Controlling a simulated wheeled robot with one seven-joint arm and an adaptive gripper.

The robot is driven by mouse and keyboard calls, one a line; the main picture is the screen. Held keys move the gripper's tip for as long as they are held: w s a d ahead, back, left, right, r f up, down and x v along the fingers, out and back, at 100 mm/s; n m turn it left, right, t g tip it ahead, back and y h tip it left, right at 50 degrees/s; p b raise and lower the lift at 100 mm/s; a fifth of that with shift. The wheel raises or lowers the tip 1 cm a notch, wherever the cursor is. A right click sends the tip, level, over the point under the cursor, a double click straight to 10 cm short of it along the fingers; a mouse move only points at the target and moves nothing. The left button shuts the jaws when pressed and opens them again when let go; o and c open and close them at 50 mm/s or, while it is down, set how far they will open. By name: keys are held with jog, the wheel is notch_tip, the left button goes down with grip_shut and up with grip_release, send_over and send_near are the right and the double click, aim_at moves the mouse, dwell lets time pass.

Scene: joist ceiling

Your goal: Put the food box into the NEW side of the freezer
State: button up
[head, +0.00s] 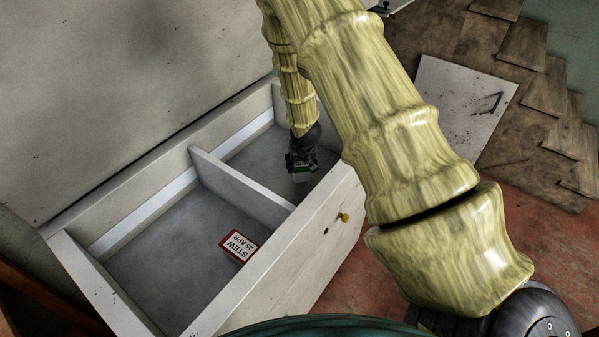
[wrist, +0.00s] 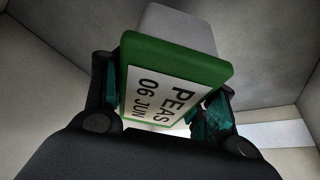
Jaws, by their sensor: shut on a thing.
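The food box is green with a white label reading "PEAS 06 JUN" in the wrist view (wrist: 185,62). My gripper (head: 301,165) is shut on it, with a finger on either side of the box in the wrist view. In the head view my gripper reaches down into the far right compartment of the open white chest freezer (head: 252,296), and the box (head: 301,177) shows only partly below it. I cannot tell whether the box touches the floor. A red-edged box labelled "STEW 25 APR" (head: 238,246) lies in the near left compartment. No NEW marking is readable.
A white divider (head: 240,188) splits the freezer into two compartments. The raised lid (head: 120,80) stands behind it. Wooden boards (head: 540,125) and a white panel (head: 462,105) lie on the floor at right.

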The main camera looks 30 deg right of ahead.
jog(key=shift+f, duration=2.3)
jog(key=shift+f, duration=0.1)
jog(key=o, duration=1.3)
jog(key=shift+o, duration=0.2)
jog(key=shift+v, duration=6.1)
